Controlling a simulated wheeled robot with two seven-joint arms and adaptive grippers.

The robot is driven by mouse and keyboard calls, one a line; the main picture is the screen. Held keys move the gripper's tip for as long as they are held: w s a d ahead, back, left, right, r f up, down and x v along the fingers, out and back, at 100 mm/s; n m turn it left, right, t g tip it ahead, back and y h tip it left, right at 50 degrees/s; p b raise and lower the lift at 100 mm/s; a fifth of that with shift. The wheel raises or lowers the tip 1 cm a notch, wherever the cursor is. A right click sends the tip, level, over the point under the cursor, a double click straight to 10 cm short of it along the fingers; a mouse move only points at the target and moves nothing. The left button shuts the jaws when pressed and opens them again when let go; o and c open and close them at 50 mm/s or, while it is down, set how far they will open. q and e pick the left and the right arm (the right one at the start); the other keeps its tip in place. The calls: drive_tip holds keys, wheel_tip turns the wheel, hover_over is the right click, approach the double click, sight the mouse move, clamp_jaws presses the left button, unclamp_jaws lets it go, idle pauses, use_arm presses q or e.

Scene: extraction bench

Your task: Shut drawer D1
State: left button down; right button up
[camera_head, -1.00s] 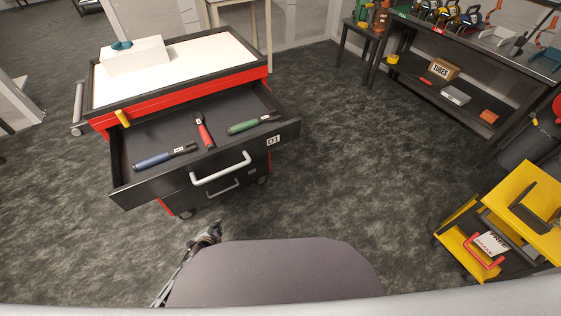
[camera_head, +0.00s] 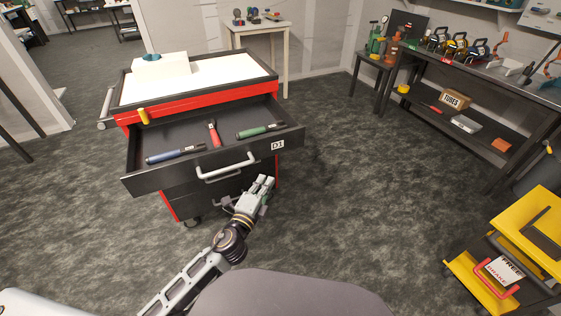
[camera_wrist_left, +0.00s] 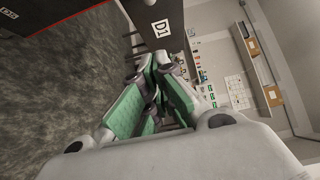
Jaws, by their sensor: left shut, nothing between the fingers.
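Drawer D1 (camera_head: 277,145) is pulled far out of the red and black tool cabinet (camera_head: 271,88). Its front carries a D1 label and a light grey bar handle (camera_head: 226,167). In it lie a blue-handled tool (camera_head: 176,154), a red-handled tool (camera_head: 213,133) and a green-handled tool (camera_head: 259,131). My left gripper (camera_head: 265,183) is shut and empty, in front of the drawer and right of the handle; I see no contact. In the left wrist view, the shut fingers (camera_wrist_left: 158,78) point toward the D1 label (camera_wrist_left: 162,29). My right gripper is not in view.
A white box (camera_head: 165,68) sits on the cabinet's white top. A yellow cart (camera_head: 525,215) stands at the lower right. A dark workbench (camera_head: 480,85) runs along the right wall. The carpet (camera_head: 345,160) between the cabinet and bench is clear.

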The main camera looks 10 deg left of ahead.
use_arm(q)
drive_tip(key=shift+s+d+r, duration=0.1)
drive_tip(key=shift+d+r, duration=0.1)
drive_tip(key=shift+r, duration=0.2)
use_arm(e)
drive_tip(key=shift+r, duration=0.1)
use_arm(q)
drive_tip(key=shift+w, duration=0.2)
approach(277, 145)
drive_tip(key=shift+w+d, duration=0.85)
drive_tip(key=shift+d, duration=0.75)
drive_tip(key=shift+w+a+f, duration=0.1)
drive_tip(key=shift+w+a, duration=0.4)
drive_tip(key=shift+w, duration=0.25)
drive_tip(key=shift+w+a, duration=0.5)
drive_tip(key=shift+w, duration=0.2)
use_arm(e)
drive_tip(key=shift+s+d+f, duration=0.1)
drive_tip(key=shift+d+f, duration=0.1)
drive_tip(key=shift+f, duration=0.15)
use_arm(q)
drive_tip(key=shift+w+a, duration=0.1)
drive_tip(key=shift+w, duration=0.05)
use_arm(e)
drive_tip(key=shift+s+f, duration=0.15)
